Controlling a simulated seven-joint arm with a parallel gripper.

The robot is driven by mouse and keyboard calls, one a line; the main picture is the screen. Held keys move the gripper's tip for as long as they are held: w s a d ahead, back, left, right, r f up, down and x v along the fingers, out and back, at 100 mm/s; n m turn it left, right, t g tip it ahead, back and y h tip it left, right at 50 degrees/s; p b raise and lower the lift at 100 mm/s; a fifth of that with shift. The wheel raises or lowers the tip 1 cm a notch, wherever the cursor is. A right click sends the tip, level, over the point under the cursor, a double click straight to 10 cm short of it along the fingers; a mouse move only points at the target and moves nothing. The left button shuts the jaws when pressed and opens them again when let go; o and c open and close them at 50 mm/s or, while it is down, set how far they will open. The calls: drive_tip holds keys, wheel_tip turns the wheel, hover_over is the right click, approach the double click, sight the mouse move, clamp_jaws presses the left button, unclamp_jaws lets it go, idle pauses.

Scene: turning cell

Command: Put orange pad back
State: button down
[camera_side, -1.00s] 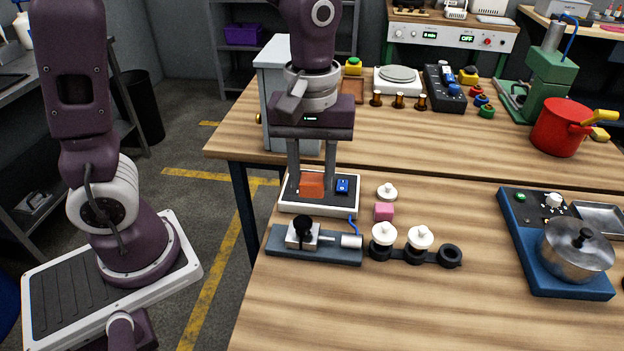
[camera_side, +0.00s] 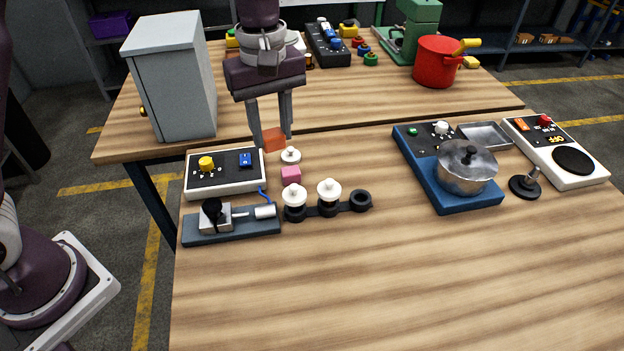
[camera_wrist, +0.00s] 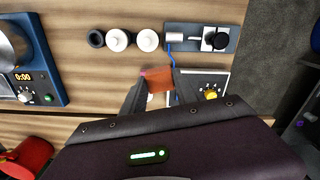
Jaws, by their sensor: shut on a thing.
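My gripper (camera_side: 272,138) points down and is shut on the orange pad (camera_side: 273,142), which sits between its fingertips. It hangs behind and right of the white-and-black control box (camera_side: 225,187), near a small white round knob (camera_side: 291,156) on the table. I cannot tell the exact height of the pad above the wood. In the wrist view the orange pad (camera_wrist: 160,82) shows between the fingers of my gripper (camera_wrist: 160,92). The control box has a yellow knob (camera_side: 206,163) and a blue switch (camera_side: 246,160), both uncovered.
A pink cube (camera_side: 291,175) lies in front of the white knob. A black holder (camera_side: 328,210) carries two white-topped pieces and an empty right ring. A blue fixture (camera_side: 232,227) stands in front of the box, a grey cabinet (camera_side: 172,80) behind. The table's front middle is clear.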

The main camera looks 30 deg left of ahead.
drive_tip(key=n, duration=0.2)
hover_over(318, 181)
wheel_tip(318, 181, down, 4)
wheel_tip(318, 181, down, 10)
drive_tip(key=shift+f, duration=0.1)
drive_tip(key=c, duration=0.9)
unclamp_jaws()
drive_tip(key=shift+f, duration=0.1)
drive_tip(key=shift+c, duration=0.2)
wheel_tip(318, 181, up, 12)
drive_tip(key=shift+r, duration=0.25)
